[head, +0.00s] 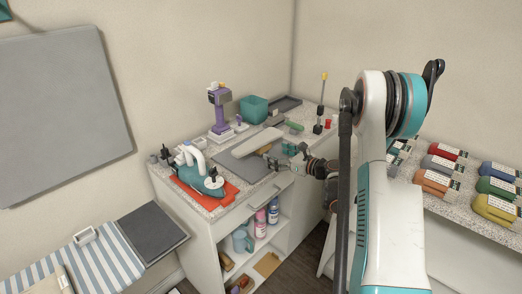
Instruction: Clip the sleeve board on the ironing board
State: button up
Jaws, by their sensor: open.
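A pale, elongated board (256,142) that looks like the sleeve board lies on the counter, above a grey mat. My gripper (281,156) is open, at the right end of this board. I cannot tell whether its fingers touch the board or stand around it. A blue-and-white striped surface (110,262) at the lower left looks like the ironing board. A small white clip-like piece (85,237) sits at its upper edge. The lower part of the striped surface is cut off by the frame.
A teal iron (202,174) stands on a red mat at the counter's left. A purple device (219,108), a teal box (254,109) and an upright yellow-tipped tool (321,102) stand behind. Several coloured bundles (495,208) fill the right counter. Shelves below hold bottles.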

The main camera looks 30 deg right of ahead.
aim_at(266, 149)
jog(key=x, duration=0.2)
jog(key=b+x, duration=0.1)
jog(key=x, duration=0.2)
jog(key=b+x, duration=0.1)
jog(key=x, duration=0.1)
jog(key=shift+w+d, duration=0.3)
jog(key=shift+w, duration=0.05)
jog(key=shift+r, duration=0.1)
jog(key=c, duration=1.5)
